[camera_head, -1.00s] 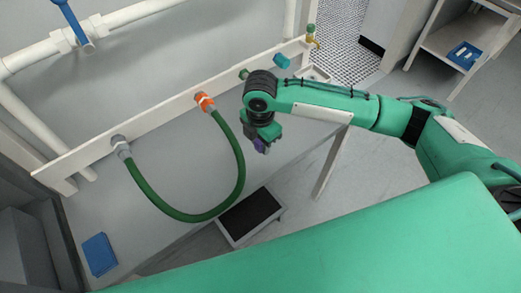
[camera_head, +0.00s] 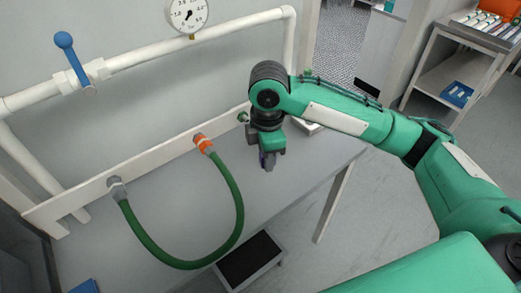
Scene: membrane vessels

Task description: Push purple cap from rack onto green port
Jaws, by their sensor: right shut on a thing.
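My right gripper (camera_head: 268,167) points down over the grey bench and is shut on the purple cap (camera_head: 262,159). Only a small purple edge of the cap shows between the dark fingers. The green port (camera_head: 242,117) sits on the pale rail, up and left of the gripper. The cap is apart from the port. My wrist hides part of the rail beside it. I cannot make out the rack. My left gripper is not in view.
A green hose (camera_head: 236,200) loops from a grey fitting (camera_head: 117,188) to an orange fitting (camera_head: 204,143) on the rail (camera_head: 160,157). A black-topped step (camera_head: 248,262) stands below the bench. A blue-handled valve (camera_head: 73,62) and gauge (camera_head: 188,14) are behind.

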